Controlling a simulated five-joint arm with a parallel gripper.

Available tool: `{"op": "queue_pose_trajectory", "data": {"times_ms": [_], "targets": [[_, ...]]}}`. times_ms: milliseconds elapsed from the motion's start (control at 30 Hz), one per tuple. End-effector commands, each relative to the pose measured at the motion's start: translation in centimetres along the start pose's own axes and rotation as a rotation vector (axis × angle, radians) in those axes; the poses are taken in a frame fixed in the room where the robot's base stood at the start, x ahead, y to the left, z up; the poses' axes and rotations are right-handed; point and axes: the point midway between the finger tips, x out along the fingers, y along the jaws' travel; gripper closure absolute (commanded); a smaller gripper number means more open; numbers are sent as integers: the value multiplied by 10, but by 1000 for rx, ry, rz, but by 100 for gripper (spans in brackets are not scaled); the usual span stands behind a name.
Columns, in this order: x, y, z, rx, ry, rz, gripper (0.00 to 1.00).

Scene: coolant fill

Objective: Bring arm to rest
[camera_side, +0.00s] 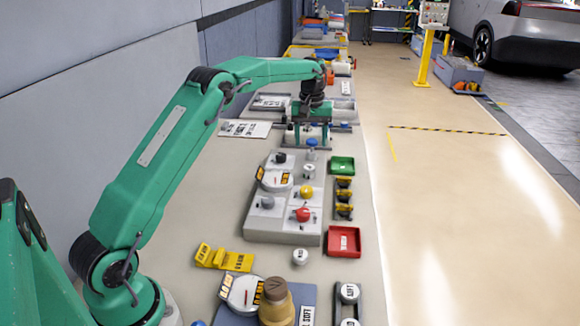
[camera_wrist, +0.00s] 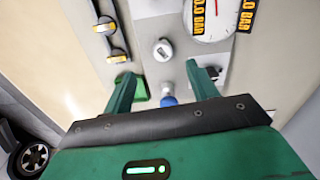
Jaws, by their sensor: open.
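My arm reaches over the bench in the side view, with my gripper (camera_side: 308,138) pointing down at its far end. The gripper is open, and its two green fingers stand apart in the wrist view (camera_wrist: 160,70). A blue-topped knob (camera_side: 311,142) shows close below the fingers; its blue part (camera_wrist: 168,101) appears between them in the wrist view. I cannot tell how far below the fingers it is. Nothing is held between the fingers.
A grey panel (camera_side: 283,237) with a gauge and red and yellow knobs lies nearer the camera. A green tray (camera_side: 342,165) and a red tray (camera_side: 343,241) sit at its right. Open floor (camera_side: 450,200) lies right.

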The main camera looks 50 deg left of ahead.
Motion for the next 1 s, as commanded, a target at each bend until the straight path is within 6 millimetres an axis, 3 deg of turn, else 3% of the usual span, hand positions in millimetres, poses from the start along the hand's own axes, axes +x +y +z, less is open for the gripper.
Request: {"op": "queue_pose_trajectory", "data": {"times_ms": [500, 1000], "targets": [[-83, -7, 70, 181, 86, 54, 42], [-135, -36, 155, 364, 175, 103, 42]]}}
